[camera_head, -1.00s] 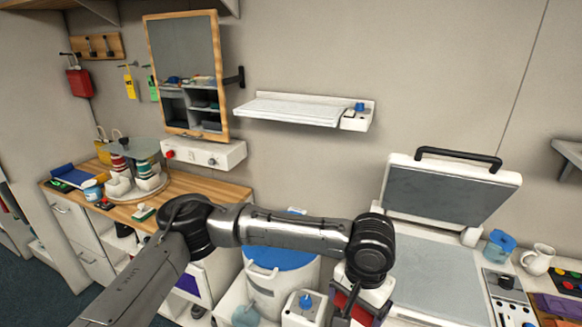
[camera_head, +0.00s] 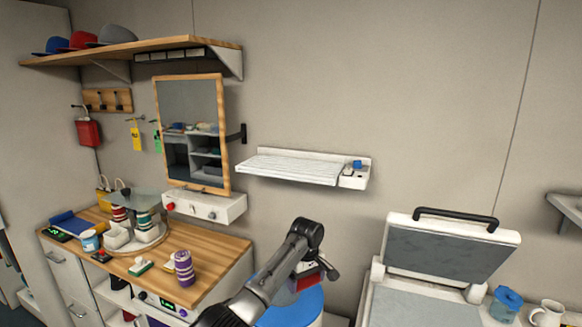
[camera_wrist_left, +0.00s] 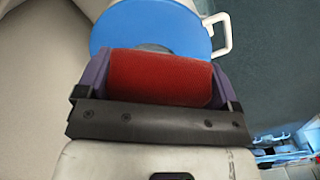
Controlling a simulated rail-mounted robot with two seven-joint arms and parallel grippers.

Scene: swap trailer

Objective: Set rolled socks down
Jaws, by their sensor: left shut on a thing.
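My left gripper (camera_head: 316,272) is shut on a red roll, which I take to be the rolled socks (camera_wrist_left: 160,78). In the left wrist view the roll lies crosswise between the two purple fingers of the gripper (camera_wrist_left: 158,88). In the head view only a little red of it shows at the gripper. The gripper is in the air above a round blue lid (camera_head: 295,306), which also shows beyond the roll in the left wrist view (camera_wrist_left: 120,30). I cannot tell the exact height. My right gripper is not in view.
A wooden counter (camera_head: 208,240) at left holds a round stand with striped rolls, a purple striped roll (camera_head: 183,268) and small items. A white wall shelf (camera_head: 290,168) is mostly bare. A press with a raised lid (camera_head: 450,250) stands at right. A high shelf (camera_head: 130,50) carries caps.

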